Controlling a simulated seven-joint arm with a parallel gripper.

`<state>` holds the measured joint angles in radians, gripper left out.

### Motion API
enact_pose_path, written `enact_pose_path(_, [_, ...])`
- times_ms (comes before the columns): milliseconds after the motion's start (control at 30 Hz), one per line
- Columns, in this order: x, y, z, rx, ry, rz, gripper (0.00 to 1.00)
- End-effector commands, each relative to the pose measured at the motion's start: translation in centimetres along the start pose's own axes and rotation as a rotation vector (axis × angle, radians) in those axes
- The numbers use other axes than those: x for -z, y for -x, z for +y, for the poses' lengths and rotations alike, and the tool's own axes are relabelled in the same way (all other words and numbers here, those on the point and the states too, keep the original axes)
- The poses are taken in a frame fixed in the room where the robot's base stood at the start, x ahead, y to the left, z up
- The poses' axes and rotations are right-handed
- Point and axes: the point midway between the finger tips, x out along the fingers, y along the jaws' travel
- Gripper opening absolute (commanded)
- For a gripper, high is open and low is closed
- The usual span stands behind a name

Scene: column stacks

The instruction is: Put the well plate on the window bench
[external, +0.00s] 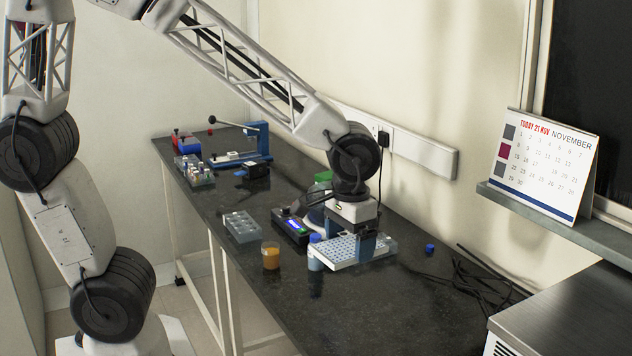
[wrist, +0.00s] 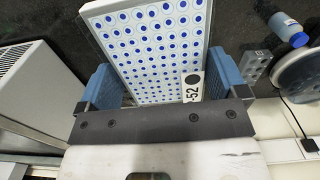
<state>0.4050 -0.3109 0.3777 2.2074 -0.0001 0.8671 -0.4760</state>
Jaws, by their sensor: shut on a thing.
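The well plate (external: 350,250) is a white rectangular plate with rows of blue-marked wells. It fills the upper middle of the wrist view (wrist: 150,45), with a tag reading "52" at one corner. My gripper (external: 345,240) is shut on it, with a blue finger at each side; both fingers also show in the wrist view (wrist: 165,82). The plate looks roughly level over the dark benchtop (external: 390,310); I cannot tell whether it touches it. Which surface is the window bench is not labelled. A calendar (external: 541,165) stands on a ledge by the dark window (external: 590,85).
Near the plate's left stand a bluish bottle (external: 316,263), an orange jar (external: 271,255), a grey rack (external: 242,227) and a device with a lit screen (external: 292,224). Loose cables (external: 475,280) and a blue cap (external: 430,248) lie right. A metal-topped box (external: 575,310) fills the lower right.

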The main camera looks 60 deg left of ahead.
Motion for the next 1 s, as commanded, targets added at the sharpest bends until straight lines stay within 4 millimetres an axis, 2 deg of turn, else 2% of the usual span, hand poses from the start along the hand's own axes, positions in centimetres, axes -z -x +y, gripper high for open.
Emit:
enact_pose_path(300, [-2.5,-0.6,1.4,0.001,-0.075,-0.002,0.66])
enact_pose_path(567, [-2.4,-5.9,1.3,0.002,-0.071,-0.004,0.66])
enact_pose_path(900, [-2.4,-13.5,1.3,0.002,-0.071,-0.004,0.66])
enact_pose_path(1000, [-2.3,-14.8,1.3,0.001,-0.071,-0.002,0.66])
